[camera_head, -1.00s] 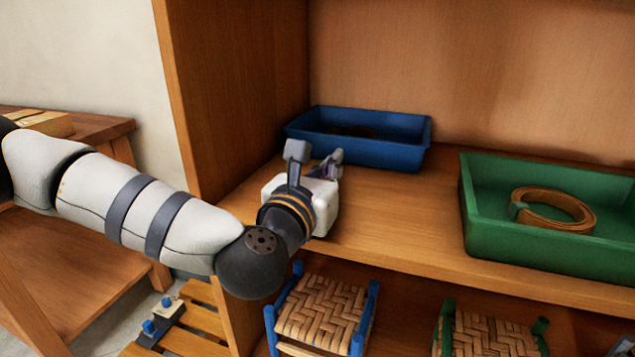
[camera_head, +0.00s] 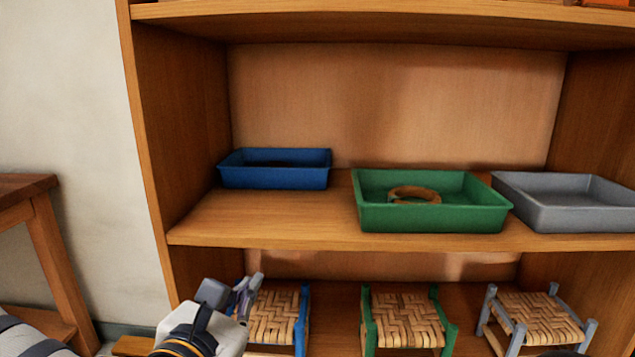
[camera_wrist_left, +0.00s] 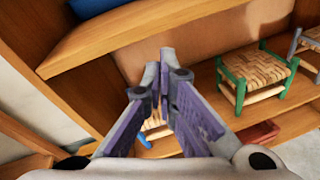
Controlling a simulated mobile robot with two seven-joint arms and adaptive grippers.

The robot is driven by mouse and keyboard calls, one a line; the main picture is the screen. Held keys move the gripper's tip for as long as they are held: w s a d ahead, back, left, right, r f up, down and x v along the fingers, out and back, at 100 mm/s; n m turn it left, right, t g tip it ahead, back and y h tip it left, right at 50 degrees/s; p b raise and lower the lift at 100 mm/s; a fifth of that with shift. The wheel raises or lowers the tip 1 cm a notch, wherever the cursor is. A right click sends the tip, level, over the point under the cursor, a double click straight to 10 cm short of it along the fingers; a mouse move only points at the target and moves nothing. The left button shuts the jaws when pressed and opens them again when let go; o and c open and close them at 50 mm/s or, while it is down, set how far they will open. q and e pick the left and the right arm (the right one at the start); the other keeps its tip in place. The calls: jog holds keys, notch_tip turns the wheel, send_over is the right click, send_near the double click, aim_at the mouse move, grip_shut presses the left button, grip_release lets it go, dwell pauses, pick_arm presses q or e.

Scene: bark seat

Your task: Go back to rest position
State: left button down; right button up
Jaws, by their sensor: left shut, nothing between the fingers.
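My left gripper (camera_head: 245,287) is low in the head view, in front of the lower shelf and over part of the blue-framed woven stool (camera_head: 276,318). In the left wrist view its fingers (camera_wrist_left: 162,82) are together with nothing between them. The gripper is below the middle shelf (camera_head: 270,222) and apart from the trays. My right gripper is in neither view.
The middle shelf holds a blue tray (camera_head: 275,178), a green tray (camera_head: 435,218) with a coiled tan strip (camera_head: 414,194), and an empty-looking grey tray (camera_head: 570,217). Green (camera_head: 400,320) and grey (camera_head: 540,318) framed stools stand below. A wooden table (camera_head: 40,230) is at left.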

pick_arm(q)
jog(key=s+d+f+m+g+h+p, duration=0.1)
jog(key=s+d+f+m+g+h, duration=0.2)
jog(key=f+m, duration=0.6)
jog(key=s+f+m+g+y+p, duration=0.15)
jog(key=s+f+m+g, duration=0.45)
jog(key=s+f, duration=0.65)
jog(key=s+a+f+m+g+y+p, duration=0.1)
jog(key=s+a+m+g, duration=0.3)
jog(key=s, duration=0.9)
jog(key=s+a+f+m+g+y+p, duration=0.2)
jog(key=s+a+m+g, duration=0.3)
jog(key=s+a+m, duration=0.6)
jog(key=shift+s+f+y, duration=0.75)
jog(key=shift+s, duration=0.25)
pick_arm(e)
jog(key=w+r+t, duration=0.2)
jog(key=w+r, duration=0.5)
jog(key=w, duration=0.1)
